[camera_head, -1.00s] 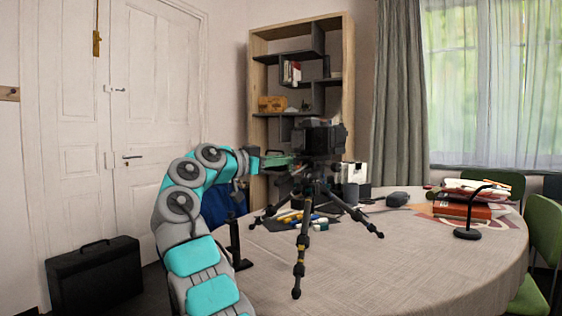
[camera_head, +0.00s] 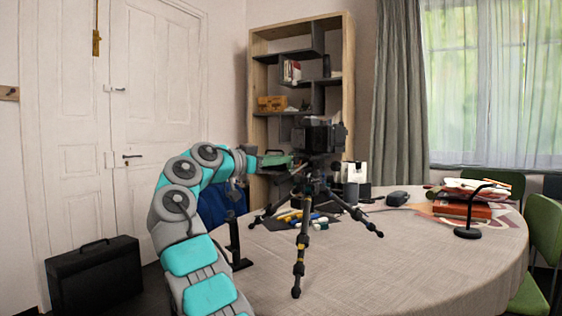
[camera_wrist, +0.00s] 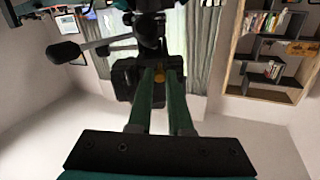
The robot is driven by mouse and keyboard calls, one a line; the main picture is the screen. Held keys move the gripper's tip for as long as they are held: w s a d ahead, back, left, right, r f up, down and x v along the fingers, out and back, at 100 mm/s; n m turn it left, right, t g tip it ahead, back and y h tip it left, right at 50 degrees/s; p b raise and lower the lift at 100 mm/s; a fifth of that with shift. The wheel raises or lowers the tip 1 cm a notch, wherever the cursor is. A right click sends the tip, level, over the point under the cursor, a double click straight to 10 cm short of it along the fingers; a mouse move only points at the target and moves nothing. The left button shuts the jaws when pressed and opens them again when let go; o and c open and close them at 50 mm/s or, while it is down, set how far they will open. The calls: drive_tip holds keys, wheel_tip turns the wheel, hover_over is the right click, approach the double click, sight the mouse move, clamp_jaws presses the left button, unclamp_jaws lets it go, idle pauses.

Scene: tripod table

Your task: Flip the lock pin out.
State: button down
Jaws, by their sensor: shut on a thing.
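The tripod (camera_head: 302,240) stands on the round table with a black camera (camera_head: 320,138) on its head. My gripper (camera_head: 292,161) reaches in from the left to the tripod head, just under the camera. In the wrist view my gripper (camera_wrist: 159,72) has its two green fingers close together at a dark block of the tripod head (camera_wrist: 127,78). A small brass-coloured piece, which looks like the lock pin (camera_wrist: 159,77), shows between the fingertips. The fingers are shut on it. Its exact angle is too small to tell.
The table (camera_head: 400,265) is bare at the front right. Several markers (camera_head: 300,217) lie behind the tripod legs. A black stand (camera_head: 234,245) is near my arm at the left edge. Books (camera_head: 462,208) and a desk lamp (camera_head: 468,232) stand at the right.

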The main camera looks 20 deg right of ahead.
drive_tip(key=c, duration=0.8)
unclamp_jaws()
drive_tip(key=shift+a, duration=0.15)
drive_tip(key=v, duration=0.7)
drive_tip(key=shift+s+a, duration=0.15)
drive_tip(key=shift+a, duration=0.25)
